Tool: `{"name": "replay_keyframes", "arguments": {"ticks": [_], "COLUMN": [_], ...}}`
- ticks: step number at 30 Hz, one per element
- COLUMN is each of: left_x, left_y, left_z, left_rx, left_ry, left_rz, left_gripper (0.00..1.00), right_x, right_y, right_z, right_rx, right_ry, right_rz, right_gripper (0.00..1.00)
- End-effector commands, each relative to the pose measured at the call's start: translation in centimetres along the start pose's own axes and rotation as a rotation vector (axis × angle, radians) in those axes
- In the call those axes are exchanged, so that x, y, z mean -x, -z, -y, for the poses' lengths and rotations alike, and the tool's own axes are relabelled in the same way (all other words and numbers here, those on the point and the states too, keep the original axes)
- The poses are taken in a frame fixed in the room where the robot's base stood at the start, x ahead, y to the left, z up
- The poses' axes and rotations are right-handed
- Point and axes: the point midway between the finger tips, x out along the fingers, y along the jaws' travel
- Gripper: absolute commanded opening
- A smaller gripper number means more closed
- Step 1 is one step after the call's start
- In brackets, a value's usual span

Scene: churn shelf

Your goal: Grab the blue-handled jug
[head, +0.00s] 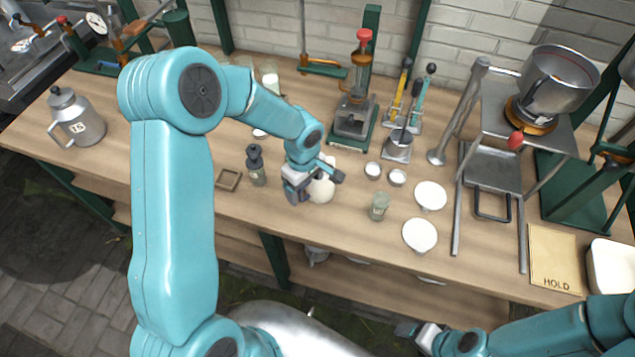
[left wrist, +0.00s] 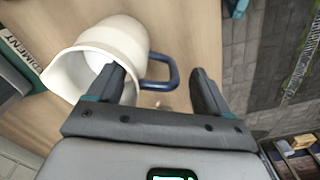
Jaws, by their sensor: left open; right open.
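The cream jug (head: 321,190) stands on the wooden bench, partly hidden by my left gripper (head: 328,172) in the head view. In the left wrist view the jug (left wrist: 140,38) shows its open mouth, with its blue handle (left wrist: 172,72) pointing toward the space between my fingers. My left gripper (left wrist: 158,78) is open, with one finger overlapping the jug's rim and the other beyond the handle. I cannot tell whether either finger touches the jug. My right gripper (head: 412,330) is open and empty, low in front of the bench.
A dark grey bottle (head: 255,165) and a small wooden frame (head: 228,179) stand left of the jug. A glass (head: 379,206) and white dishes (head: 420,235) are to its right. A metal stand (head: 500,160) and a HOLD board (head: 555,258) are farther right.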

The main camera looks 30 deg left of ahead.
Motion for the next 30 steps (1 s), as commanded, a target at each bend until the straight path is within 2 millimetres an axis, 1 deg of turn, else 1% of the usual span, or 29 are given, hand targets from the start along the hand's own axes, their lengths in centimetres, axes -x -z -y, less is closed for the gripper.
{"name": "replay_keyframes", "arguments": {"ticks": [1, 2, 3, 5, 6, 8, 9, 22, 26, 30], "left_x": [0.0, 0.0, 0.0, 0.0, 0.0, 0.0, 0.0, 0.5, 1.3, 2.7], "left_y": [0.0, 0.0, 0.0, 0.0, 0.0, 0.0, 0.0, 0.1, 0.1, 0.1], "left_z": [0.0, 0.0, 0.0, 0.0, 0.0, 0.0, 0.0, 0.0, -0.1, -0.1], "left_rx": [0.000, 0.000, 0.000, 0.000, 0.000, 0.000, 0.000, 0.000, 0.001, 0.000], "left_ry": [0.000, 0.000, 0.000, 0.001, 0.001, 0.001, 0.001, -0.001, -0.003, -0.005], "left_rz": [0.000, 0.000, 0.000, 0.000, 0.000, 0.000, 0.000, -0.002, -0.003, -0.003], "left_gripper": [0.79, 0.73, 0.59, 0.40, 0.27, 0.07, 0.00, 0.00, 0.00, 0.00], "right_x": [0.0, 0.0, 0.0, 0.0, 0.0, 0.0, 0.0, -0.1, -0.2, -0.4], "right_y": [0.0, 0.0, 0.0, 0.0, 0.0, 0.0, 0.0, 0.0, 0.0, 0.0], "right_z": [0.0, 0.0, 0.0, 0.0, 0.0, 0.0, 0.0, 0.0, -0.1, -0.1], "right_rx": [0.000, 0.000, 0.000, 0.000, 0.000, 0.000, 0.000, 0.000, 0.000, 0.000], "right_ry": [0.000, 0.000, 0.000, 0.000, 0.000, 0.000, 0.000, 0.000, 0.000, 0.000], "right_rz": [0.000, 0.000, 0.000, 0.000, 0.000, 0.000, 0.000, 0.000, 0.000, 0.000], "right_gripper": [0.73, 0.73, 0.73, 0.73, 0.73, 0.73, 0.73, 0.73, 0.73, 0.73]}}
